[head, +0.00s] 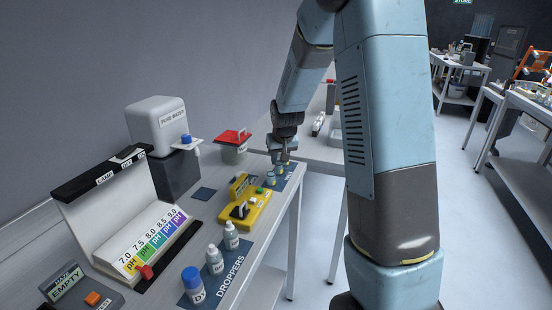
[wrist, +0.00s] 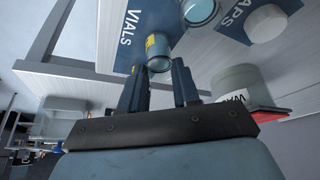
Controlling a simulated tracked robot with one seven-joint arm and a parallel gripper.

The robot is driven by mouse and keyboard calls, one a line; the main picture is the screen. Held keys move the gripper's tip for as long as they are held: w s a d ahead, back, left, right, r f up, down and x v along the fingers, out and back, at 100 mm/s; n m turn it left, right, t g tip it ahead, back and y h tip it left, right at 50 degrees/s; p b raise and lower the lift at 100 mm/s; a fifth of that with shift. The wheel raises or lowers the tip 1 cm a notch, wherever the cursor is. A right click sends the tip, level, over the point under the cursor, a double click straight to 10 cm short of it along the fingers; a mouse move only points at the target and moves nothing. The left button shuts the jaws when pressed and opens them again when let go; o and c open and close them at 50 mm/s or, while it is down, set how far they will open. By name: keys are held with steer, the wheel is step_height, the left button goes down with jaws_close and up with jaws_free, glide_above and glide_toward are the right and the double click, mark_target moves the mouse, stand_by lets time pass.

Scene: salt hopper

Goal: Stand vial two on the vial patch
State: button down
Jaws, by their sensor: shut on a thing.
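My gripper (head: 284,160) is at the far end of the bench, pointing down over the dark blue vial patch (head: 290,178). In the wrist view my gripper (wrist: 158,84) has its fingers on either side of a small clear vial (wrist: 158,52) with a yellow mark, and is shut on it. The vial is over or at the edge of the patch marked VIALS (wrist: 128,28); I cannot tell whether its base touches. Its number is not readable. Another clear vial (wrist: 200,12) stands on the patch close by. In the head view the small vials (head: 270,178) are partly hidden near my gripper.
A caps patch (wrist: 228,22) with a white cap (wrist: 266,23) lies beside the vials. A red-lidded tub (head: 232,152) stands near my gripper. A yellow device (head: 245,211), dropper bottles (head: 215,260), a pH stand (head: 110,215) and a water dispenser (head: 158,125) occupy the bench.

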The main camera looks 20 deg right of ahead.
steer(key=shift+f, duration=0.1)
steer(key=c, duration=0.8)
jaws_free()
steer(key=v, duration=1.3)
steer(key=shift+t, duration=0.4)
steer(key=s+r, duration=0.2)
steer(key=s, duration=0.8)
steer(key=s+r, duration=0.3)
steer(key=s, duration=0.7)
steer(key=s+r, duration=0.3)
steer(key=s, duration=0.7)
steer(key=shift+s+a+r, duration=0.15)
steer(key=shift+s+a, duration=0.2)
steer(key=shift+a, duration=0.05)
